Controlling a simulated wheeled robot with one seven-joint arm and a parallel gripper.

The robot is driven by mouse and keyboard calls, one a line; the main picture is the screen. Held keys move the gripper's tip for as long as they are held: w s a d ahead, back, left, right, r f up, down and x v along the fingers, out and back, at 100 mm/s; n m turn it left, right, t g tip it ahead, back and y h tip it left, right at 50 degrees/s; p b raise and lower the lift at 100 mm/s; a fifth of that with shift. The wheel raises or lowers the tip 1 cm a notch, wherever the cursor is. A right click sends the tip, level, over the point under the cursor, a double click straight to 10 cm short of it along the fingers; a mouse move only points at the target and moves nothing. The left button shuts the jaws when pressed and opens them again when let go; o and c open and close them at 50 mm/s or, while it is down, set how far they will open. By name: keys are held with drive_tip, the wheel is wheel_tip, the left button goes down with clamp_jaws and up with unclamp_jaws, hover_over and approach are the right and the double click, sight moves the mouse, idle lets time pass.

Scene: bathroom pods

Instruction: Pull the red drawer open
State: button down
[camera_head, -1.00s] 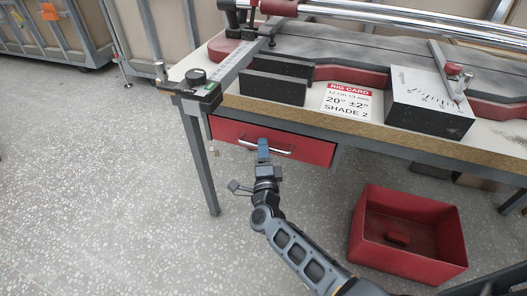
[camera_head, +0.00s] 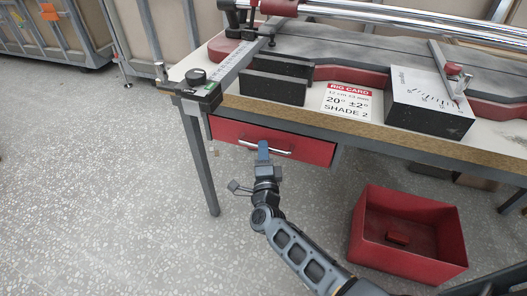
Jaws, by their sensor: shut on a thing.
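The red drawer (camera_head: 305,146) sits under the front edge of the workbench, toward its left end. Its front looks flush or nearly flush with the bench frame. A silver bar handle (camera_head: 284,152) runs across its face. My gripper (camera_head: 263,151) reaches up from below, with blue fingers at the handle, left of its middle. The fingers are shut on the handle and hide part of it. My arm comes in from the bottom of the picture.
The bench leg (camera_head: 201,165) is left of the drawer. The speckled floor in front is clear. A rig card (camera_head: 347,102) lies on the workbench (camera_head: 400,146).

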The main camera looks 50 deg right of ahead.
drive_tip(key=s+a, duration=0.3)
drive_tip(key=a, duration=0.6)
drive_tip(key=s+a, duration=0.4)
drive_tip(key=a, duration=0.6)
drive_tip(key=shift+a, duration=0.2)
drive_tip(key=c, duration=1.1)
unclamp_jaws()
drive_tip(key=shift+s+a, duration=0.1)
drive_tip(key=b+v, duration=0.1)
drive_tip(key=v, duration=0.6)
drive_tip(key=shift+s+a+f, duration=0.1)
drive_tip(key=shift+s+a, duration=0.1)
drive_tip(key=shift+a, duration=0.05)
